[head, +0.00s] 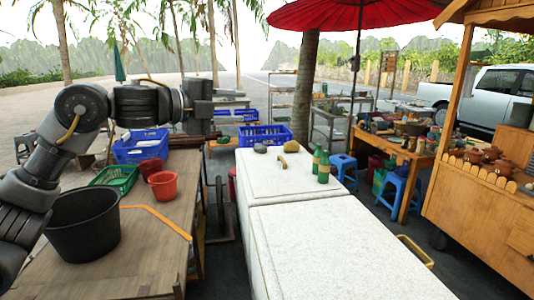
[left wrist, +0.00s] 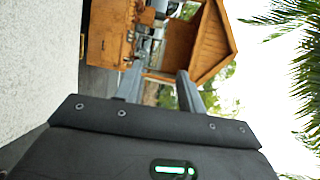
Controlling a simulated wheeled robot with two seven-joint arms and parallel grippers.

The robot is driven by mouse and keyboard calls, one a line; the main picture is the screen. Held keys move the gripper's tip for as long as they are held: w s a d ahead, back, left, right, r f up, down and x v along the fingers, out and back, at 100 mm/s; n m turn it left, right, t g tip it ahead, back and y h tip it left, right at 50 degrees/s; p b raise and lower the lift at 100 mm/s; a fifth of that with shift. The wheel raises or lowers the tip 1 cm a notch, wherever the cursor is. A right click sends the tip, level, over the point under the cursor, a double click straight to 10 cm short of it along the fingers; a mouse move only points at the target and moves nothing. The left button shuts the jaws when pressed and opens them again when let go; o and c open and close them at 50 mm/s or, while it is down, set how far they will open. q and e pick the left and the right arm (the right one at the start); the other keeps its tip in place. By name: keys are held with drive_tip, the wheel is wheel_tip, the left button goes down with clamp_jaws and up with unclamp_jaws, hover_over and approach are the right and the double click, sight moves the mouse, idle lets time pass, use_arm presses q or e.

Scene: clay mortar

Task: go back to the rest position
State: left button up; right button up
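My left arm comes in from the left in the head view and is raised over the wooden table (head: 150,245). Its gripper (head: 200,105) is held in the air beyond the black bucket, near the far end of the table. In the left wrist view the two fingers of the left gripper (left wrist: 158,78) stand apart with nothing between them. That view is turned sideways and shows the wooden stall and sky beyond the fingers. My right gripper is not in view.
A black bucket (head: 83,225), red pots (head: 163,185), a green basket (head: 115,179) and a blue crate (head: 141,147) are on or by the table. A white counter (head: 330,250) with green bottles (head: 324,168) stands right, mostly bare in front. A wooden stall (head: 480,220) is further right.

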use_arm(q)
drive_tip(key=w+a+f+b+v, duration=0.1)
drive_tip(key=b+v, duration=0.4)
drive_tip(key=v, duration=0.7)
drive_tip(key=shift+w+a+f+t+h, duration=0.3)
drive_tip(key=shift+a+f+h, duration=0.1)
drive_tip(key=shift+f, duration=0.15)
drive_tip(key=shift+n, duration=0.3)
